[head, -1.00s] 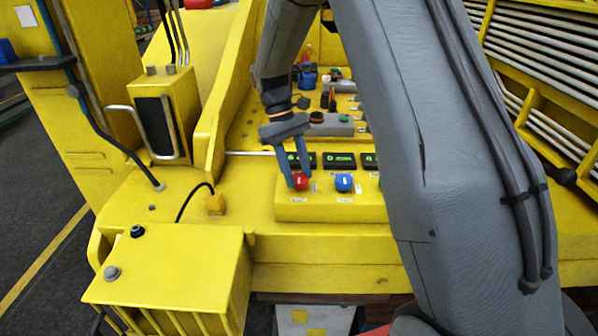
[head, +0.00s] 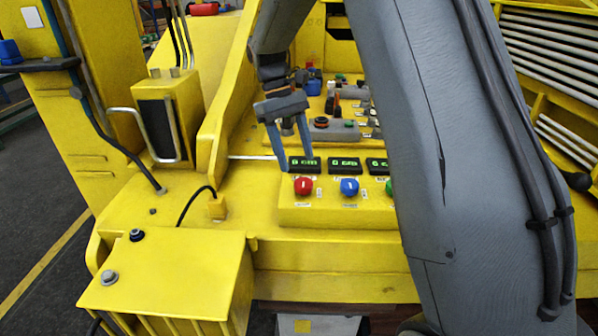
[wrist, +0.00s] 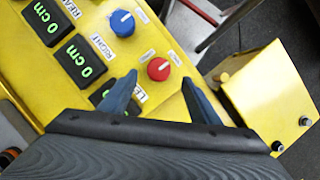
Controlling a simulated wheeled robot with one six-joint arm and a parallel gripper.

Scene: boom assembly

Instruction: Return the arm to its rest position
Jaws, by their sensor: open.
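My gripper (head: 296,162) is open and empty above the yellow control panel (head: 340,215). Its fingers point down, just behind and above the red knob (head: 303,186) in the head view. In the wrist view, the red knob (wrist: 158,68) shows beyond and between the spread fingertips (wrist: 160,80), apart from them. My grey arm crosses the right half of the head view and hides the panel's right part.
A blue knob (head: 349,187) stands right of the red one, with green-lit displays (head: 344,165) behind; two read 0 cm in the wrist view. A yellow box (head: 165,280) is at front left. A yellow post box with a handle (head: 165,115) stands left.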

